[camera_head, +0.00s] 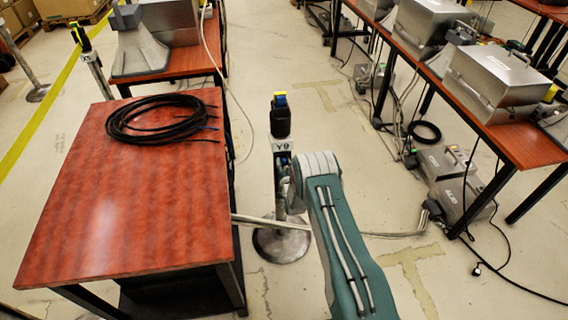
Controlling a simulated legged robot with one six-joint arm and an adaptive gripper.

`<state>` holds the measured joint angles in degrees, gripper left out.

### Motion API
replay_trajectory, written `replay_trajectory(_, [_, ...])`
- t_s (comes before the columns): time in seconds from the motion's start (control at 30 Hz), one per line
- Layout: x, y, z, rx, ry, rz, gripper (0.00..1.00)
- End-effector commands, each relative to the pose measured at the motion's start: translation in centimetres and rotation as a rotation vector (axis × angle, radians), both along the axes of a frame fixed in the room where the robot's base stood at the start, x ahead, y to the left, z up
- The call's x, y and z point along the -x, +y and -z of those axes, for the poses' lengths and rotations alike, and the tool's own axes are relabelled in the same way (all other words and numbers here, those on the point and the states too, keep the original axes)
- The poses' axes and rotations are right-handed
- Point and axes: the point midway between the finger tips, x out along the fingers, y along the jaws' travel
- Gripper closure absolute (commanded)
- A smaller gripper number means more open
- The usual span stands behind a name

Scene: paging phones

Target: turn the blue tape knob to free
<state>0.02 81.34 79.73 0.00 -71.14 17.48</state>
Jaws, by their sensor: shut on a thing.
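A stand labelled Y9 (281,145) rises from a round floor base, with a black device with a yellow and blue top (280,115) on it. A small blue patch, which looks like the blue tape knob (284,160), shows just below the label. My arm reaches up from the bottom, and my gripper (286,187) is at the stand beside the blue patch. It is shut on the knob. The fingertips and most of the knob are hidden by my arm's pale joint, so the knob's setting cannot be read.
A red-brown table (130,205) with a coiled black cable (163,119) stands close on the left. On the right, a long bench (515,140) carries metal cases (500,82), with boxes and cables on the floor below. Another stand (92,60) is at the back left.

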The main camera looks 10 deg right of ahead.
Motion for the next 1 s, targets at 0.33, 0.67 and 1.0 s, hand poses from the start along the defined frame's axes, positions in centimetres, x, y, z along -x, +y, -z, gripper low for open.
replay_trajectory(0.33, [0.1,0.21,0.17,0.328,0.005,-0.001,1.0])
replay_trajectory(0.67, [0.11,0.43,0.22,0.641,0.006,-0.003,1.0])
replay_trajectory(1.0, [0.11,0.62,0.3,0.919,0.005,-0.005,1.0])
